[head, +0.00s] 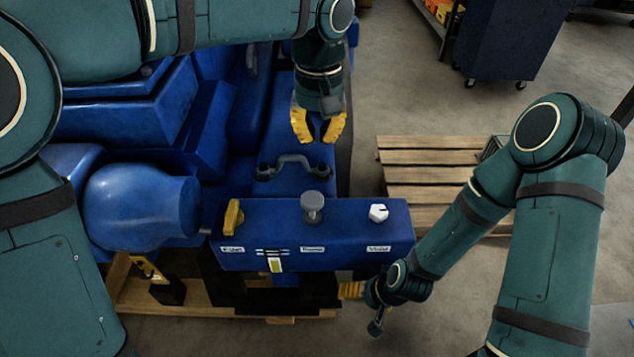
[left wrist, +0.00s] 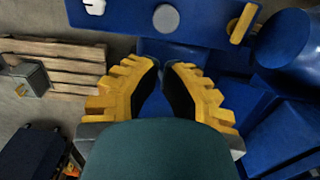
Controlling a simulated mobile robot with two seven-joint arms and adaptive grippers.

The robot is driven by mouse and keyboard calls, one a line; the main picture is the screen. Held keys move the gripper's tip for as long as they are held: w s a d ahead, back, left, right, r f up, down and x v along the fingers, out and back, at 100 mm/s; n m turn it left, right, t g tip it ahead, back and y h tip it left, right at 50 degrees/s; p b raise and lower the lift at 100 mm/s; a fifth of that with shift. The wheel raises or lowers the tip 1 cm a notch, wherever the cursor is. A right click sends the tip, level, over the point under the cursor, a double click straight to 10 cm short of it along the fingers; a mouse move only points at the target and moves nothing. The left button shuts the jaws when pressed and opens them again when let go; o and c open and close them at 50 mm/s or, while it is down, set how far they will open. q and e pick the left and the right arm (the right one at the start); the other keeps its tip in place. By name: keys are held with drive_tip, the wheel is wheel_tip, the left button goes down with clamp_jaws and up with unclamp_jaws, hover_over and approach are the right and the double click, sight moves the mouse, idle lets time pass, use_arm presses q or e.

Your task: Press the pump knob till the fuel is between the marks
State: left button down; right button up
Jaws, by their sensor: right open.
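The grey round pump knob (head: 312,203) stands up from the blue panel box (head: 360,229), above the middle label. It also shows in the left wrist view (left wrist: 166,18). A small gauge (head: 275,265) with yellowish fuel is on the box's front, with dark and white mark lines around its top; the exact level is too small to tell. My right gripper (head: 350,290) is beside the box's lower right front, one yellow finger showing.
On the box, a yellow lever (head: 233,217) is left of the knob and a white knob (head: 378,212) right. A grey handle (head: 290,165) lies behind. A wooden pallet (head: 440,180) and a dark cabinet (head: 514,40) stand on the floor to the right.

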sight(316, 195)
use_arm(q)
drive_tip(key=f+b, duration=0.2)
drive_tip(key=f, duration=1.2)
drive_tip(key=shift+s+b, duration=0.2)
drive_tip(key=shift+b, duration=0.1)
use_arm(e)
drive_tip(key=f, duration=0.1)
drive_tip(key=s+f, duration=0.1)
drive_tip(key=shift+f, duration=0.3)
use_arm(q)
drive_tip(key=shift+f, duration=0.1)
wheel_tip(316, 195, down, 4)
drive_tip(key=shift+r+b, duration=0.2)
drive_tip(key=shift+b, duration=0.95)
drive_tip(key=shift+s, duration=0.1)
use_arm(e)
drive_tip(key=shift+s+a+f, duration=0.1)
drive_tip(key=shift+s+f, duration=0.1)
drive_tip(key=shift+f, duration=0.35)
drive_tip(key=shift+s+a+f, duration=0.1)
drive_tip(key=shift+s+f, duration=0.05)
drive_tip(key=shift+f, duration=0.35)
use_arm(q)
drive_tip(key=shift+a+r, duration=0.1)
drive_tip(key=shift+r, duration=0.05)
use_arm(e)
drive_tip(key=shift+d+r, duration=0.1)
